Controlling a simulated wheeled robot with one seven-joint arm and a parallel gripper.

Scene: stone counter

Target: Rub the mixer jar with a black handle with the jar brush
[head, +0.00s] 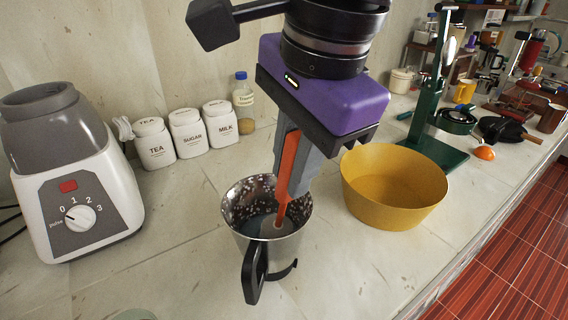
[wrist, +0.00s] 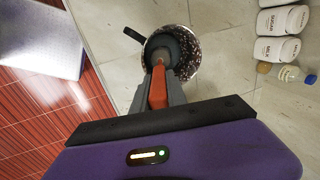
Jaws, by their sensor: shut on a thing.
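The mixer jar (head: 270,255) is a metal cup with a black handle (head: 254,275), standing upright on the stone counter. Its inner wall is speckled with dark and pinkish spots. My gripper (head: 290,190) is above the jar, shut on the orange handle of the jar brush (head: 282,214). The brush's round grey head is inside the jar's mouth; whether it touches the wall or bottom I cannot tell. In the wrist view the brush head (wrist: 168,45) covers part of the speckled jar interior (wrist: 190,62), and the orange handle (wrist: 157,88) sits between the fingers.
A yellow bowl (head: 392,190) stands close to the right of the jar. A mixer base (head: 75,190) is at the left. White tea, sugar and milk canisters (head: 187,135) and a small bottle (head: 243,97) stand behind. A green press (head: 440,130) is farther right. The counter's front is mostly clear.

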